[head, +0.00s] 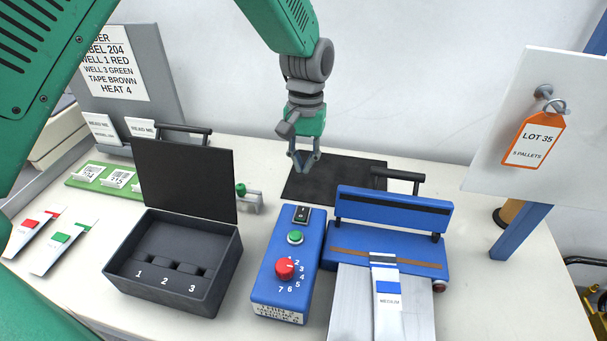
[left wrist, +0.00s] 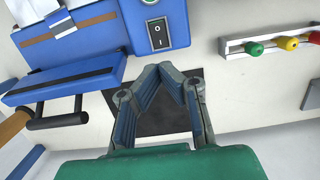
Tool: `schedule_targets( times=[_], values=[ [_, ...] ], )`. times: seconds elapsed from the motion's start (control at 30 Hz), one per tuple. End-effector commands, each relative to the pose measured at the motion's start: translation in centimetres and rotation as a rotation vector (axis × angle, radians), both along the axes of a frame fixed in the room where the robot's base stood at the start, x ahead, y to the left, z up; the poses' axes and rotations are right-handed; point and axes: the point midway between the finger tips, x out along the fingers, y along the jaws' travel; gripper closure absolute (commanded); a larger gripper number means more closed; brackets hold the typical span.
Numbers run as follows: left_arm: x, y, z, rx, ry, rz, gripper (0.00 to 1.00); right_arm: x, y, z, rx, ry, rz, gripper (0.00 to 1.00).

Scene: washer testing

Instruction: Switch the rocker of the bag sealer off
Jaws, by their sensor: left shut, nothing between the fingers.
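The black rocker (head: 302,214) sits at the far end of the blue control box (head: 262,285) of the bag sealer. In the left wrist view the rocker (left wrist: 158,36) shows O and I marks; I cannot tell which side is pressed. My left gripper (head: 304,168) is shut and empty, pointing down above the dark mat, beyond the rocker. In the left wrist view its fingertips (left wrist: 168,68) are close together, just short of the rocker and apart from it. The blue sealer (head: 390,212) stands right of the box, its bar raised. My right gripper is out of view.
A green button (head: 295,237) and red dial (head: 285,267) share the box top. An open black case (head: 120,268) stands left. A dark mat (head: 345,172) lies behind. A bag (head: 386,300) lies on the sealer's tray. A white board with an orange tag (head: 534,140) is at right.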

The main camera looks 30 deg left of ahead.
Motion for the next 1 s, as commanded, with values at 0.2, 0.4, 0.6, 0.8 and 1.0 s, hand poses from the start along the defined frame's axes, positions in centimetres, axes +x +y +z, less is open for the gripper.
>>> schedule_targets(
  times=[0.2,0.4,0.6,0.8,1.0],
  values=[
    [0.0,0.0,0.1,0.0,0.0,0.0,1.0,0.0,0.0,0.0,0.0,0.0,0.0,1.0],
    [0.0,0.0,0.1,-0.007,0.0,-0.031,1.0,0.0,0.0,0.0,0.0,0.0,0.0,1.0],
    [-0.4,-0.2,0.3,-0.058,0.004,-0.303,1.0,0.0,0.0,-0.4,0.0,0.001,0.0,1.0],
    [-0.8,-0.5,1.0,-0.141,-0.008,-0.765,1.0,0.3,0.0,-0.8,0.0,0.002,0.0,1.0],
    [-0.8,-0.6,1.9,-0.204,-0.033,-1.195,1.0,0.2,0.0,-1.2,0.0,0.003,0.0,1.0]
  ],
)
